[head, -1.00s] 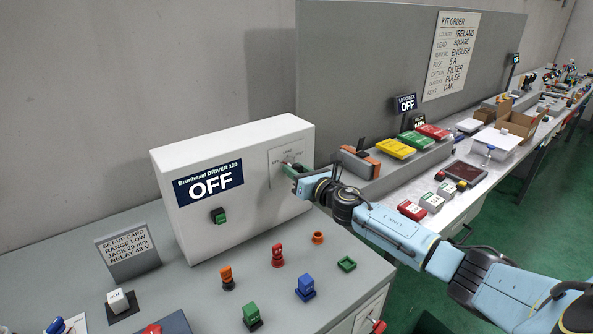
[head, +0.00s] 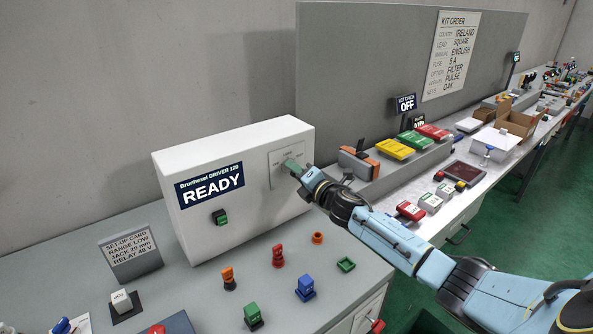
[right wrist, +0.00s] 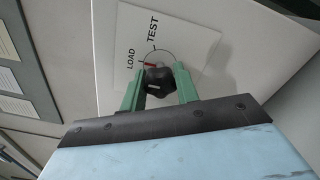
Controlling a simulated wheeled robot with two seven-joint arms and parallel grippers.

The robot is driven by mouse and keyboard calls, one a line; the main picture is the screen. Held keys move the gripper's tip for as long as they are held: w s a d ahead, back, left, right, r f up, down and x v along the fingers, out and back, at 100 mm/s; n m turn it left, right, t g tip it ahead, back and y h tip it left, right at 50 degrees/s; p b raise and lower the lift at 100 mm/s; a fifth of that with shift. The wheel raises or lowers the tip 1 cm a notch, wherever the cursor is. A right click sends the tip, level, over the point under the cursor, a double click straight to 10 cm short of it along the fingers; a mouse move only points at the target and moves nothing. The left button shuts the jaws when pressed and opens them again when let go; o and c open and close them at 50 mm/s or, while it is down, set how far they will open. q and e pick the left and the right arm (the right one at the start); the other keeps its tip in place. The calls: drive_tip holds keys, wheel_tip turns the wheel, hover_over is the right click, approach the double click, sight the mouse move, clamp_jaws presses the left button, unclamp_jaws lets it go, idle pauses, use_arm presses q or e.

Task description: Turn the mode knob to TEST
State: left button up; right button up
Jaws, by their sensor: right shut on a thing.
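The mode knob (right wrist: 158,79) is black with a red mark, on a pale plate (right wrist: 115,42) printed LOAD and TEST. In the right wrist view the red mark shows at the knob's upper left; which label it lines up with I cannot tell for sure. My right gripper (head: 292,167) is shut on the knob, its green fingers on either side; in the head view it hides the knob. The white machine box (head: 265,198) has a display (head: 211,186) reading BrunHexel DRIVER 120 READY. My left gripper is not in view.
A green switch (head: 220,217) is on the box front. Coloured plugs, among them a red one (head: 278,256) and a blue one (head: 305,288), stand on the bench before it. A set-up card (head: 130,253) stands left. A grey shelf with coloured boxes (head: 395,149) is right.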

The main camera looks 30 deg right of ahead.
drive_tip(key=m+p, duration=0.2)
drive_tip(key=m, duration=0.4)
drive_tip(key=shift+m, duration=0.3)
drive_tip(key=shift+m+p, duration=0.85)
drive_tip(key=shift+m, duration=2.05)
drive_tip(key=o, duration=1)
drive_tip(key=shift+c, duration=0.2)
drive_tip(key=s+d, duration=0.1)
drive_tip(key=s, duration=1.2)
drive_tip(key=shift+s, duration=0.2)
